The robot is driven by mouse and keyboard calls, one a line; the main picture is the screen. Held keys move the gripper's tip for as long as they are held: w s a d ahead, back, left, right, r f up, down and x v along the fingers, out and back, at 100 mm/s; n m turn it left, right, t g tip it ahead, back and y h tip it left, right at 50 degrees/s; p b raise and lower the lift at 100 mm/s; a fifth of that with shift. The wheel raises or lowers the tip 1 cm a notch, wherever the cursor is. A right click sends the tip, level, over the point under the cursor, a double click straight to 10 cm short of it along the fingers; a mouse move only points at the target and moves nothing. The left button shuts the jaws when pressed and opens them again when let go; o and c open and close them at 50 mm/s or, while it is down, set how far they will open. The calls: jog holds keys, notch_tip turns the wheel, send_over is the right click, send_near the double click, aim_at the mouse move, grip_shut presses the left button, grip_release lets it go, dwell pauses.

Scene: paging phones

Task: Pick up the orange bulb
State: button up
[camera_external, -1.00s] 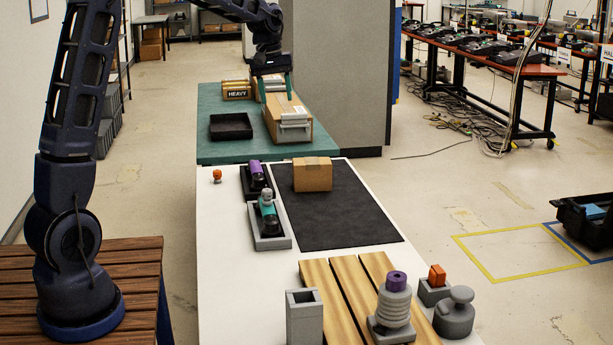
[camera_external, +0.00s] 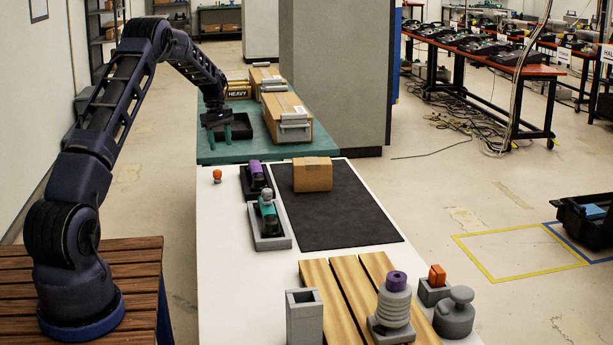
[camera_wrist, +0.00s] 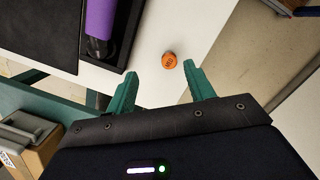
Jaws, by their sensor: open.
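The orange bulb (camera_external: 217,175) is a small round orange piece with a dark band below it. It stands on the white table top (camera_external: 222,215), near its left edge at the far end. In the wrist view the orange bulb (camera_wrist: 170,60) shows from above, beyond and between the fingertips. My gripper (camera_external: 228,139) is above the green table, behind the bulb, with its green fingers pointing down. My gripper (camera_wrist: 158,85) is open and empty in the wrist view, apart from the bulb.
Right of the bulb, a dark tray (camera_external: 246,186) holds a purple cylinder (camera_external: 257,172). A grey tray (camera_external: 281,242) holds a teal piece. A cardboard box (camera_external: 312,174) sits on the black mat (camera_external: 345,215). Bare white table surrounds the bulb.

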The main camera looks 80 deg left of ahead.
aim_at(217, 172)
jog(key=shift+s+a+f+n, duration=0.3)
jog(key=shift+s+a+f, duration=0.6)
jog(key=shift+f, duration=0.35)
jog(key=f, duration=0.5)
jog(key=shift+w+d+f, duration=0.15)
jog(key=shift+d, duration=0.15)
jog(key=shift+d+f, duration=0.2)
jog(key=shift+f, duration=2.35)
jog(key=c, duration=1)
